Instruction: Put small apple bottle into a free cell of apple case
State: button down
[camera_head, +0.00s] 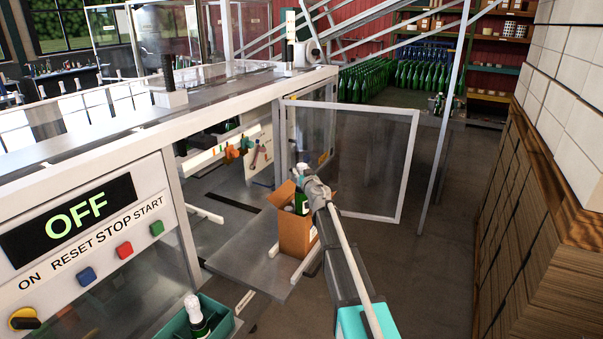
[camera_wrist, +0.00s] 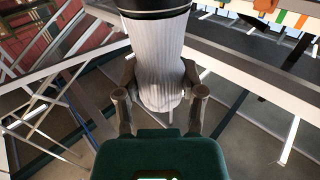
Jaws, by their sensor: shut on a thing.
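The small apple bottle, dark green with a white foil neck, shows in the head view (camera_head: 301,204) at the mouth of the cardboard apple case (camera_head: 296,238). Its lower part is hidden by the case wall, so I cannot tell how deep it is or whether it touches the bottom. My gripper (camera_head: 308,184) is shut on the bottle's neck. In the wrist view, the two fingers of my gripper (camera_wrist: 160,95) close on both sides of the white foil (camera_wrist: 157,60), with a dark band above it. The case's cells cannot be made out; a flap stands up.
The case stands on a grey metal shelf (camera_head: 240,262) beside the machine. An open, clear machine door (camera_head: 355,165) stands just behind. A green crate (camera_head: 222,312) with another foil-topped bottle (camera_head: 195,312) is at the lower front.

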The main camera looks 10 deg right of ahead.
aim_at(302, 202)
jog(key=shift+f+b, duration=6.6)
dwell(1.4)
